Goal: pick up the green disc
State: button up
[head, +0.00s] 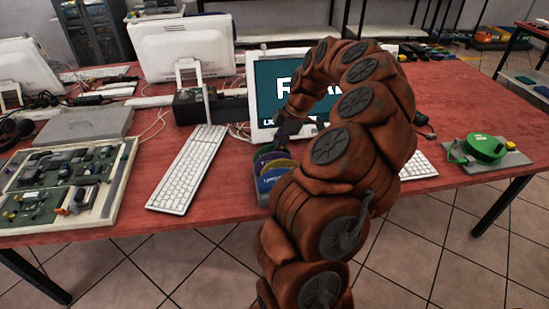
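A small grey holder (263,199) near the table's front edge contains several upright discs: a blue one (272,177) in front, a yellow-green one (281,163) behind it, and others partly hidden at the back. A bright green round thing (485,147) lies on a grey plate at the far right. My gripper (279,143) is dark and points down just above the discs. My arm covers part of it, and its fingers are too small to read. I cannot tell whether it touches a disc.
A keyboard (188,169) and a tray of circuit parts (68,185) lie left of the holder. A lit monitor (268,88) stands close behind my gripper. The red table (450,105) has bare room at the right.

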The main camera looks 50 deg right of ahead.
jog(key=x, duration=0.4)
jog(key=shift+a+p, duration=0.15)
jog(key=shift+p, duration=0.25)
jog(key=shift+c, duration=0.2)
grip_shut()
